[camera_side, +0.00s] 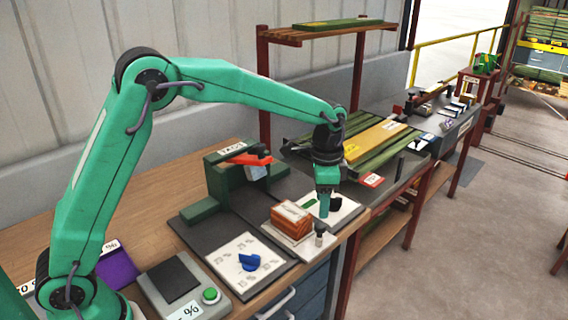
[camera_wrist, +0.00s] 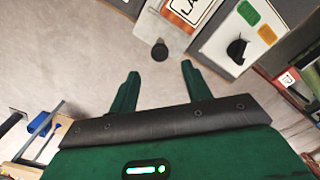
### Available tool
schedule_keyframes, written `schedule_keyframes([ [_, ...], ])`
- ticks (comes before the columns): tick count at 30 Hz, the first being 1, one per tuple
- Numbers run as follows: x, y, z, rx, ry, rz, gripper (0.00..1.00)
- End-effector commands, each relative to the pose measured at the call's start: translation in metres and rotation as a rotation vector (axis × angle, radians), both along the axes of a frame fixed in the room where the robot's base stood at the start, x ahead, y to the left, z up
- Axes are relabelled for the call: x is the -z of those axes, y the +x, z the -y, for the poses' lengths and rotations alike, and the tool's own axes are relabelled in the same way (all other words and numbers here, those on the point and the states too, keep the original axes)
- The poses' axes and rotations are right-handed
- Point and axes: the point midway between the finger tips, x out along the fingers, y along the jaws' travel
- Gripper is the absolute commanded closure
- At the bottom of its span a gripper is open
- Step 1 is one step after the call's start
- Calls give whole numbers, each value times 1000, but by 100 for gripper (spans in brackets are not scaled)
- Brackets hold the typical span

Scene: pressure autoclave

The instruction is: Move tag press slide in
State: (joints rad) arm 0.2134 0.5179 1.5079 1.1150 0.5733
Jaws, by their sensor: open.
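A green press-like frame (camera_side: 212,183) with a red lever (camera_side: 244,159) and a white label stands at the back of the bench in the side view. A brown block (camera_side: 291,217) with a white label sits on a pale plate in front of it. A small dark-topped post (camera_side: 319,230) stands at the plate's right end; a dark round knob (camera_wrist: 159,51), apparently the same post, shows in the wrist view. I cannot tell which part is the slide. My gripper (camera_side: 325,212) is above the bench near the post; in the wrist view my gripper (camera_wrist: 160,77) is open and empty, the knob beyond its fingertips.
A white panel (camera_side: 348,207) with a green patch and black knob lies close beside my gripper. A dial panel (camera_side: 238,276) with a blue knob and a grey box with a green button (camera_side: 210,295) are nearer. The bench's front edge is close to the post.

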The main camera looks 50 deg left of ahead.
Motion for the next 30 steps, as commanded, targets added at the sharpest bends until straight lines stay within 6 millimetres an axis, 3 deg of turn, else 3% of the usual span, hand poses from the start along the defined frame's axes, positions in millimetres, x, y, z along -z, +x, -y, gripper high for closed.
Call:
schedule_keyframes([
  [15,58,-1,0,-1,0,-3,52],
  [29,68,-1,0,-1,0,-1,52],
  [30,68,-1,0,-1,0,-1,59],
])
